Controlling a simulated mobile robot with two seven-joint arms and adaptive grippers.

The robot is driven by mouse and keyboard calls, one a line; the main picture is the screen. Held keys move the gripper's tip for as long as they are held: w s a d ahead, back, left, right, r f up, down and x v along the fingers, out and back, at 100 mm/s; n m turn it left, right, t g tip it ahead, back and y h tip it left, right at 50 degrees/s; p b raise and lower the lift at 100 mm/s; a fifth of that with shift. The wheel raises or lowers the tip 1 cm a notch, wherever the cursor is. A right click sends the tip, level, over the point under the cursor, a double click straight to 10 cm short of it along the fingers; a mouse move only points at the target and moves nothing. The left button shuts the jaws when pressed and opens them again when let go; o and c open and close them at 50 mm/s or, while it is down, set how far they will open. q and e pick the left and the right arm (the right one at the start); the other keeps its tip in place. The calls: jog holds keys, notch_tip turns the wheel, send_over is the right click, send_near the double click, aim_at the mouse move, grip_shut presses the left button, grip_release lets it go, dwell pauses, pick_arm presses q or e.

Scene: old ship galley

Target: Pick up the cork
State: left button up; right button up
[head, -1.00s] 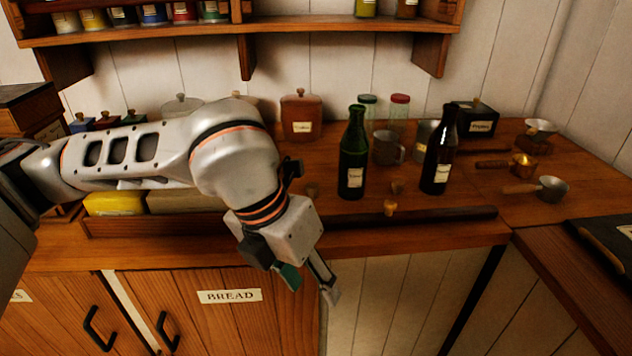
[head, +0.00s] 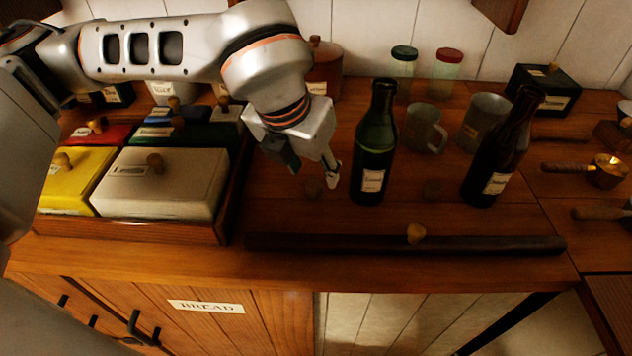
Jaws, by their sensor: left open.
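A small tan cork-like piece (head: 415,232) sits at the dark rail along the counter's front edge. My left gripper (head: 313,170) is open, pointing down over the counter just left of the green bottle. It holds nothing visible. My right gripper is out of view.
A green bottle (head: 374,150) stands close right of my left gripper, and a dark bottle (head: 497,155) further right. Behind are a metal mug (head: 424,128) and jars. A wooden tray (head: 170,230) of lidded boxes lies left. The dark rail (head: 330,243) edges the counter.

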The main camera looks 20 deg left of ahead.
aim_at(314, 182)
pick_arm(q)
jog(key=x, duration=0.5)
jog(key=shift+s+a+f, duration=0.1)
jog(key=shift+s+a, duration=0.15)
jog(key=shift+w+d+f, duration=0.1)
jog(key=shift+w+f, duration=0.1)
jog(key=shift+f, duration=0.05)
jog(key=c, duration=0.8)
